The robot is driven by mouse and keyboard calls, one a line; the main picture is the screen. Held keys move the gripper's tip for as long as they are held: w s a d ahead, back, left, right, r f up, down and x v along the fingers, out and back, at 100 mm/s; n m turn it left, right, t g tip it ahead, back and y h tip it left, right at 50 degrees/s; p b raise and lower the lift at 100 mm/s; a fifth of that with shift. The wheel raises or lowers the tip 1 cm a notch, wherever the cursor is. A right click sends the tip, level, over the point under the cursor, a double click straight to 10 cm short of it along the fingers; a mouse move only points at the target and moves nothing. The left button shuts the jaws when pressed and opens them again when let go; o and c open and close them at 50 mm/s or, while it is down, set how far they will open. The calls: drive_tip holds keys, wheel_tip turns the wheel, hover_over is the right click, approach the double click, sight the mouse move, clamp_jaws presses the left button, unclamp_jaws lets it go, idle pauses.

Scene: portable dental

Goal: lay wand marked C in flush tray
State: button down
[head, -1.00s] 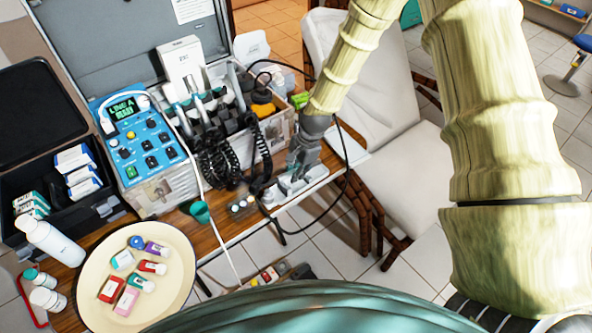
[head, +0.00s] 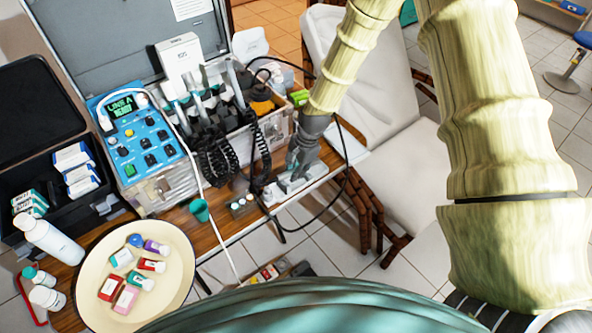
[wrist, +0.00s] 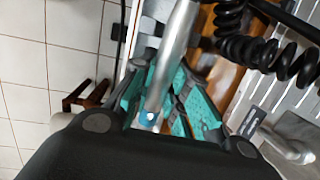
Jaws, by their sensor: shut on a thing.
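My gripper (head: 296,172) is low over the right end of the wooden table, at a shallow grey tray (head: 318,174) that looks like the flush tray. In the wrist view my gripper (wrist: 160,112) has its teal finger pads closed around a silver wand (wrist: 172,60). The wand's lower end is pale with a blue dot. No letter on it is legible, and I cannot tell whether it touches the tray. Other wands (head: 213,80) stand in the open case, with black coiled cords hanging in front.
A blue control unit (head: 145,135) is left of the wands. A green cup (head: 199,210) and small jars (head: 241,204) stand near the table's front edge. A cream round tray (head: 172,290) holds several small boxes. A white chair (head: 400,135) is beyond the table's right end.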

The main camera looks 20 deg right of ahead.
drive_tip(key=shift+f, duration=0.25)
idle(0.4)
drive_tip(key=shift+w+f, duration=0.1)
drive_tip(key=shift+f, duration=0.45)
drive_tip(key=shift+f, duration=0.1)
drive_tip(key=c, duration=1.3)
unclamp_jaws()
drive_tip(key=shift+p+v, duration=2.55)
drive_tip(key=shift+v, duration=1.5)
